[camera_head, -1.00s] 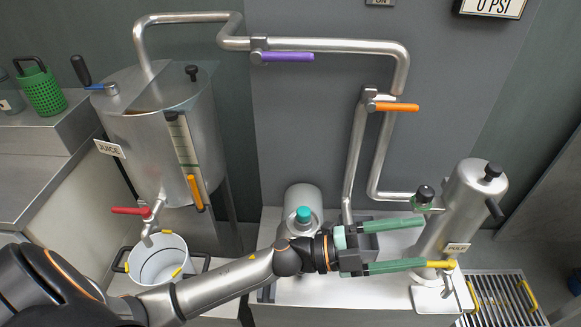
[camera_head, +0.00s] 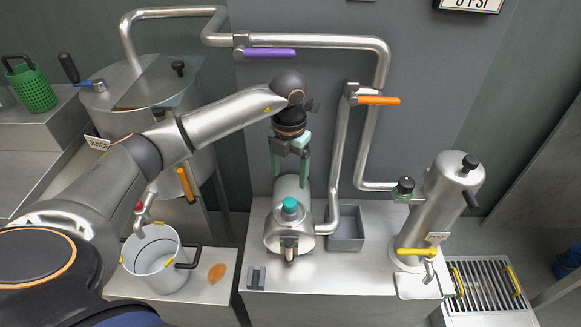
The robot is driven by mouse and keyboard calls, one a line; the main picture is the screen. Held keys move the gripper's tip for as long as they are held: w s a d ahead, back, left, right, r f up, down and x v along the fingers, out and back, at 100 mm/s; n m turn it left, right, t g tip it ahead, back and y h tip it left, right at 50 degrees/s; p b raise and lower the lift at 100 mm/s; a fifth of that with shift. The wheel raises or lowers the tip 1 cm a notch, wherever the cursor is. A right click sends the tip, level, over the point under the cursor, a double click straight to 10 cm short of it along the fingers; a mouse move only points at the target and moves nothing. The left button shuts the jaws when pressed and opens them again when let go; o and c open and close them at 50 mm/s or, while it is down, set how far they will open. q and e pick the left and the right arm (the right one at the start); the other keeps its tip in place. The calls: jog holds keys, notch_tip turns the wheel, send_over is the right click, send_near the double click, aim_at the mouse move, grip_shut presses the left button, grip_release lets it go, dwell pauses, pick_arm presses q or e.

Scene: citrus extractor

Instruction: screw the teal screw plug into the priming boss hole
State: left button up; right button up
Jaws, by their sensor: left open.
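The teal screw plug (camera_head: 289,206) stands upright on top of the steel pump body (camera_head: 290,231) in the middle of the bench. The priming boss hole is not visible; I cannot tell whether the plug sits in it or how deep. My left gripper (camera_head: 290,176) points down just above and behind the plug in the picture. Its two green fingers are apart with nothing between them, and they do not appear to touch the plug. My right gripper is not in view.
A grey open bin (camera_head: 346,242) stands right of the pump, beside a steel pipe (camera_head: 340,160). The pulp cylinder (camera_head: 440,205) with its yellow lever (camera_head: 415,252) is further right. A white bucket (camera_head: 152,262) stands at left.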

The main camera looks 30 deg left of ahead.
aim_at(290, 201)
pick_arm(q)
notch_tip(290, 201, down, 11)
jog(key=shift+d+b, duration=0.1)
jog(key=shift+b, duration=0.4)
jog(key=c, duration=1.2)
jog(key=o, duration=1.2)
notch_tip(290, 201, up, 13)
jog(key=p, duration=0.1)
jog(key=shift+f, duration=0.2)
